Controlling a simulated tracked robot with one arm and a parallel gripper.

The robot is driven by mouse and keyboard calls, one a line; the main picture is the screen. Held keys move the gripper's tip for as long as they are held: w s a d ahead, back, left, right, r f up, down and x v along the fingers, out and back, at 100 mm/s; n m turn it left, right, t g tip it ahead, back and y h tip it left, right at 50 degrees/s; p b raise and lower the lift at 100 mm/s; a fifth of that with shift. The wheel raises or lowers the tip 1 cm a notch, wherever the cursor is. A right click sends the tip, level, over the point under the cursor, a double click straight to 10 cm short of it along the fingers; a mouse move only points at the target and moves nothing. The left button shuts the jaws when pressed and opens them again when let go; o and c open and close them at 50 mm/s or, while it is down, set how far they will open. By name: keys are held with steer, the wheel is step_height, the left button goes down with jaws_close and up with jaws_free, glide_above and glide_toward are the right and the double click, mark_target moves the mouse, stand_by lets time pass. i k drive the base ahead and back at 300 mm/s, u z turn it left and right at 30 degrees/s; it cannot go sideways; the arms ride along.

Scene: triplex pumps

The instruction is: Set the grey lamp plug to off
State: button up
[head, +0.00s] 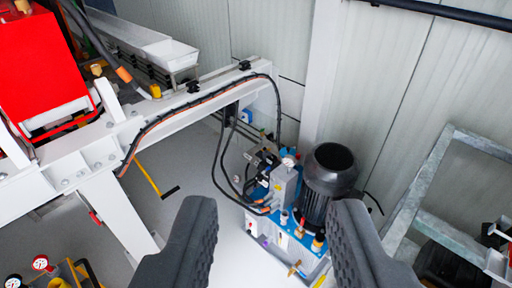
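My gripper (273,208) shows as two dark, ridged fingers at the bottom of the head view. They are wide apart and nothing is held between them. I cannot make out a grey lamp plug in this view. Beyond the fingers is a hydraulic unit (300,228) with a blue and white base, gauges, valves and hoses. A dark ribbed motor (329,182) stands upright on it. The fingertips overlap the lower part of this unit in the picture, and they look well short of it.
A white steel frame (195,118) carrying a black hose crosses the left side. A red machine block (40,60) is at upper left. A grey metal frame (425,190) leans at right. A panelled wall (390,70) closes the back. Some grey floor (190,165) is clear.

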mark_target(265, 153)
steer(key=u, duration=0.25)
steer(key=i, duration=2.45)
steer(key=z, duration=0.15)
